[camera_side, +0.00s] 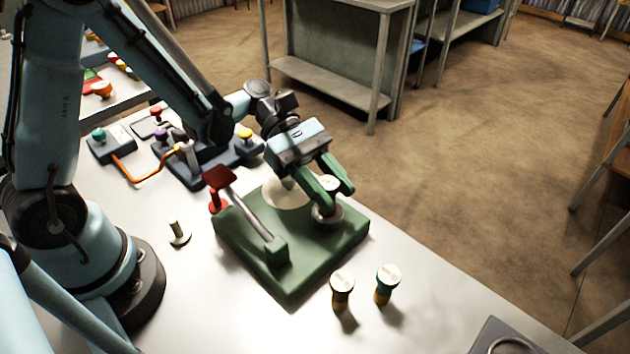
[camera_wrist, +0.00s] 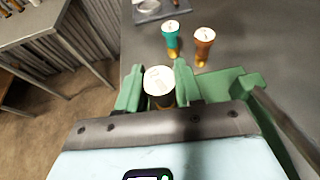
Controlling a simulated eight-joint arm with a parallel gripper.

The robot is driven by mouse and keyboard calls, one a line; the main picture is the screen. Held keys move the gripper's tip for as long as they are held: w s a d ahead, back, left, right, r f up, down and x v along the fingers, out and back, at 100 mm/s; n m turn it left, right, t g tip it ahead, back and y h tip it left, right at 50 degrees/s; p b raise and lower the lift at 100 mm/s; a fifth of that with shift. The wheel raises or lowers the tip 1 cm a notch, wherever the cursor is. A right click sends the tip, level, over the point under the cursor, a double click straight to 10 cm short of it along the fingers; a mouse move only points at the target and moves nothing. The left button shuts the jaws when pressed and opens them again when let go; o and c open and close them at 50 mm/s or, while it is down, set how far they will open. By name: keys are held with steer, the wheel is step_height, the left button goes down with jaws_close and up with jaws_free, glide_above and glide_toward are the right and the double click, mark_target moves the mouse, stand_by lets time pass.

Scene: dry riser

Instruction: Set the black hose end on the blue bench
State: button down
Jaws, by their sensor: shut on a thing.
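The black hose end (camera_wrist: 159,81) has a white round top, a dark body and a gold lower part. My gripper (camera_wrist: 157,91) is shut on it, with one green finger on each side. A dark blue bench (camera_side: 210,178) stands farther back, left of the green one.
A brown hose end (camera_side: 342,290) and a green one (camera_side: 387,284) stand at the front right of the green bench. A red-handled lever (camera_side: 235,195) rises from that bench. A small metal peg (camera_side: 178,233) stands to its left. A grey plate (camera_side: 500,338) lies bottom right.

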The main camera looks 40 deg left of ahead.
steer(key=shift+r, duration=0.45)
steer(key=r, duration=0.3)
steer(key=shift+s+d, duration=0.25)
steer(key=shift+s, duration=0.15)
steer(key=s+d+r, duration=0.6)
steer(key=s, duration=0.3)
step_height(320, 180, up, 4)
steer(key=n+t+y, duration=0.2)
steer(key=n+t, duration=0.5)
steer(key=t, duration=0.1)
glide_above(328, 187)
steer(key=w+a, duration=0.2)
steer(key=w+a+r+n+t+y, duration=0.2)
steer(key=a+r+n+t+y, duration=0.1)
steer(key=a, duration=0.4)
steer(key=w+a+r+n+t+y, duration=0.2)
steer(key=w+a+r+n+y, duration=0.1)
steer(key=a, duration=0.4)
steer(key=shift+w+a+r+n+t+y, duration=0.15)
steer(key=shift+a+r+n+t+y, duration=0.2)
steer(key=shift+n+y, duration=0.6)
steer(key=shift+d+n+h, duration=0.1)
steer(key=shift+n+h, duration=0.15)
